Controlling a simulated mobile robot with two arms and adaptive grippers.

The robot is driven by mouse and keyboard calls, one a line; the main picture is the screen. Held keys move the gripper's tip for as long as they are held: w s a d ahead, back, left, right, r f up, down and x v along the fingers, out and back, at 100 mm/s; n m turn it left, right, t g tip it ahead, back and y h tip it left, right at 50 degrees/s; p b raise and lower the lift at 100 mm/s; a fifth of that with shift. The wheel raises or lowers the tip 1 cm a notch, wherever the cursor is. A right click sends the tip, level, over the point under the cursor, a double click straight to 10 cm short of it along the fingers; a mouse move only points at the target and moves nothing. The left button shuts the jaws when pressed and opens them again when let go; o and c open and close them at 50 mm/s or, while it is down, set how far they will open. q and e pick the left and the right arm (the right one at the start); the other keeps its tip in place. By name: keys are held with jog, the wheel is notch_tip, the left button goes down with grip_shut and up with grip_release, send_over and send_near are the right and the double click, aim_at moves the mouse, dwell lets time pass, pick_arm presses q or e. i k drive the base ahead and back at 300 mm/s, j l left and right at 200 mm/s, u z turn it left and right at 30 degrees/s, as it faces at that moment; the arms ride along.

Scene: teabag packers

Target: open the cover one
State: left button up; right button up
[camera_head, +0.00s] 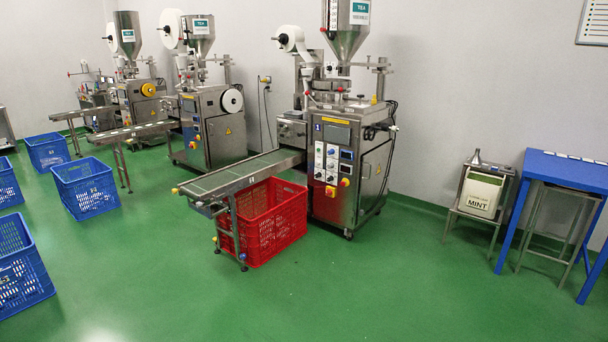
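Several steel teabag packing machines stand along the wall. The nearest packing machine (347,160), with a "1" label on its front, is right of centre. A steel hopper (345,40) with a TEA label sits on top of it. I cannot tell for sure which part is the cover; the hopper's top is cut off by the picture's upper edge. The second machine (213,125) is left of centre, with its own hopper (199,45). A third machine (137,100) stands further left, with its hopper (127,35). Neither of my grippers shows.
A red crate (279,225) stands under the nearest machine's conveyor (240,174). Blue crates (87,190) stand on the left. A MINT container (481,193) on a steel stand and a blue table (565,168) are at right. The green floor in front is clear.

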aim_at(290, 133)
jog(key=i+u, duration=0.2)
jog(key=i, duration=2.5)
